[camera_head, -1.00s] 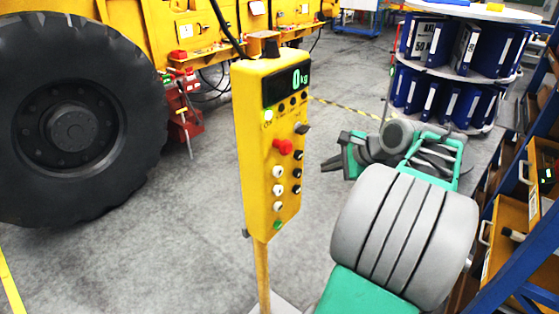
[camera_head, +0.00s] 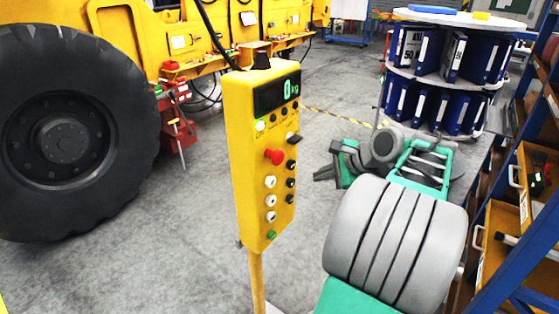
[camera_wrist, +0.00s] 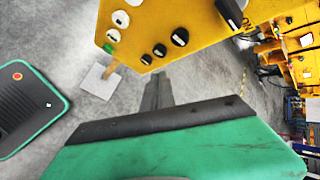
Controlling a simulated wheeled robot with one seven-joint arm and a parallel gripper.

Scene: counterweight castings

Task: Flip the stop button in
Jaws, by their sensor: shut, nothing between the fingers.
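The stop button (camera_head: 275,156) is a red mushroom head standing out from the front of a yellow control box (camera_head: 243,170) on a thin post. In the wrist view I see the box's lower part (camera_wrist: 195,28), not the red button. My gripper (camera_head: 321,174) is right of the box, apart from it in the picture and a little lower than the red button. In the wrist view its dark fingers (camera_wrist: 157,92) are together and empty, below the black buttons. Whether the button is in or out I cannot tell.
White buttons (camera_head: 270,182), black buttons (camera_head: 291,184) and a green button (camera_head: 271,235) sit below the red one. The display (camera_head: 278,92) shows 0 kg. A big tyre (camera_head: 70,130) stands left and a binder rack (camera_head: 445,60) behind. Open floor lies between.

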